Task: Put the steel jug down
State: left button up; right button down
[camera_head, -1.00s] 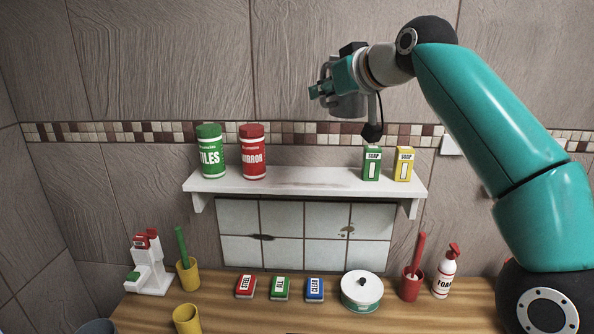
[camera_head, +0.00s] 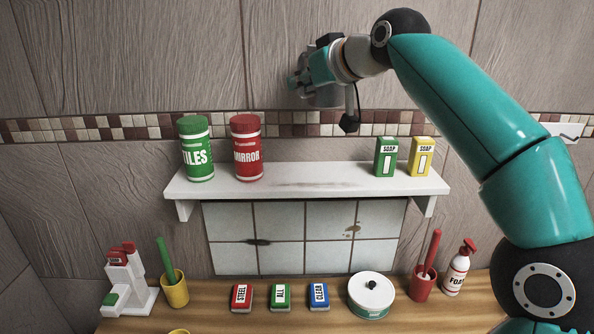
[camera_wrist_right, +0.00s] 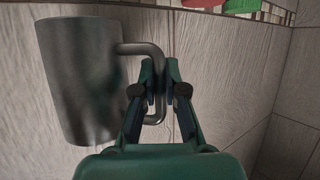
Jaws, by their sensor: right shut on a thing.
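The steel jug (camera_head: 326,97) is a grey metal vessel held in the air above the white wall shelf (camera_head: 300,184). In the right wrist view the jug (camera_wrist_right: 80,80) hangs left of the fingers, roughly upright, with its bent handle towards them. My right gripper (camera_head: 300,80) is shut on the handle, and its fingers also show in the wrist view (camera_wrist_right: 167,78). In the head view the gripper and wrist partly hide the jug. My left gripper is not in view.
On the shelf stand a green TILES can (camera_head: 196,148) and a red MIRROR can (camera_head: 246,148) at left, green (camera_head: 386,157) and yellow (camera_head: 420,157) soap boxes at right. The shelf's middle is clear. The wooden counter (camera_head: 420,315) below holds sponges, a white tin and cups.

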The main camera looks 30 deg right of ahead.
jog(key=f+b, duration=0.1)
jog(key=f, duration=0.3)
jog(key=f+b, duration=0.1)
jog(key=f, duration=0.4)
jog(key=w+f, duration=0.1)
jog(key=f, duration=0.3)
jog(key=shift+a+f+b, duration=0.15)
jog(key=shift+f+b, duration=0.05)
jog(key=shift+b, duration=0.2)
jog(key=shift+f, duration=1.8)
jog(key=shift+s, duration=0.1)
jog(key=shift+a+f+b, duration=0.1)
jog(key=shift+b, duration=0.3)
jog(key=c, duration=1.3)
grip_release()
jog(key=shift+o, duration=0.3)
